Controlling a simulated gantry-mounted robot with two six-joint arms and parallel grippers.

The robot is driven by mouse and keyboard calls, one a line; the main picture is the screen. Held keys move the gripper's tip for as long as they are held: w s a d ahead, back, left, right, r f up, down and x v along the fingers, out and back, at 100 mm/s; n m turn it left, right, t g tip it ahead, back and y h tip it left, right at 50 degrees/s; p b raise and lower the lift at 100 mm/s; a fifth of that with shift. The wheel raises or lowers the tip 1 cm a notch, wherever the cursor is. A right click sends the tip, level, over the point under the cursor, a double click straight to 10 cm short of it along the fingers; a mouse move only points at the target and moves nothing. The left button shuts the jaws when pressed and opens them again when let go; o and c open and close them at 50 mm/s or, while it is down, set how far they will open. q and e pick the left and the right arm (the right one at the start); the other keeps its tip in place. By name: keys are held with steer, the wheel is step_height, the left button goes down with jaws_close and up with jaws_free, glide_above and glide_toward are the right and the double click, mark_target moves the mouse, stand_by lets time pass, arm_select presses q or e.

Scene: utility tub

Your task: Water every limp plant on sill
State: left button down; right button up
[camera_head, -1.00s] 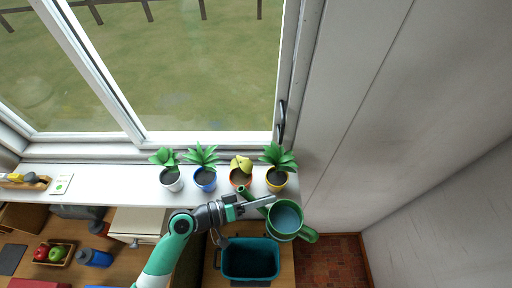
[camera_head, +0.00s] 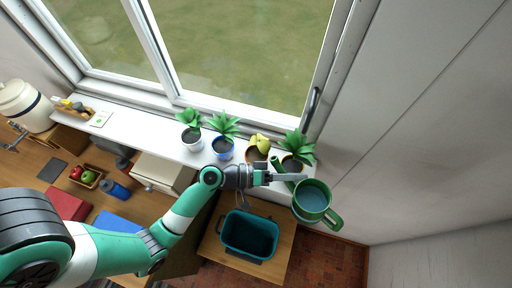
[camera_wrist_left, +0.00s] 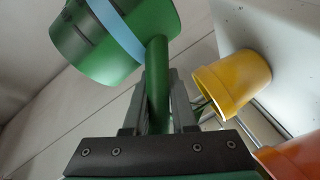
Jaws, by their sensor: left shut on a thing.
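My left gripper (camera_head: 285,178) is shut on the spout of a green watering can (camera_head: 312,203), which holds bluish water; the can also shows in the left wrist view (camera_wrist_left: 110,40). The can hangs off the sill's front right end, its spout tip near the terracotta pot. On the sill (camera_head: 150,138) stand a white pot (camera_head: 191,144), a blue pot (camera_head: 222,154) and a yellow pot (camera_head: 291,164), all with upright green leaves. Between the last two, the terracotta pot (camera_head: 255,156) holds a drooping yellowish plant (camera_head: 260,143). The yellow pot shows in the left wrist view (camera_wrist_left: 235,80).
A teal tub (camera_head: 250,236) stands on a wooden surface below the sill. A wooden caddy (camera_head: 75,108) and a small card (camera_head: 100,119) lie on the sill's left part. A fruit tray (camera_head: 87,177) and blue bottle (camera_head: 115,189) are lower left. A wall bounds the right.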

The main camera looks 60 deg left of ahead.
arm_select(q)
steer(key=shift+a+n+t+h+b, duration=0.3)
steer(key=shift+n+b, duration=0.1)
steer(key=shift+b, duration=0.15)
steer(key=shift+s+a+n+t+b, duration=0.1)
steer(key=shift+a+n+t+b, duration=0.35)
steer(key=shift+b, duration=0.6)
stand_by(1.1)
steer(key=shift+s+a+r+n+t+h+b, duration=0.15)
steer(key=shift+a+r+n+t+h+b, duration=0.3)
steer(key=shift+r+n+t, duration=0.25)
stand_by(1.9)
steer(key=shift+a+r+n, duration=0.1)
steer(key=shift+r+n, duration=0.1)
steer(key=shift+n, duration=0.05)
stand_by(0.8)
steer(key=shift+f, duration=0.1)
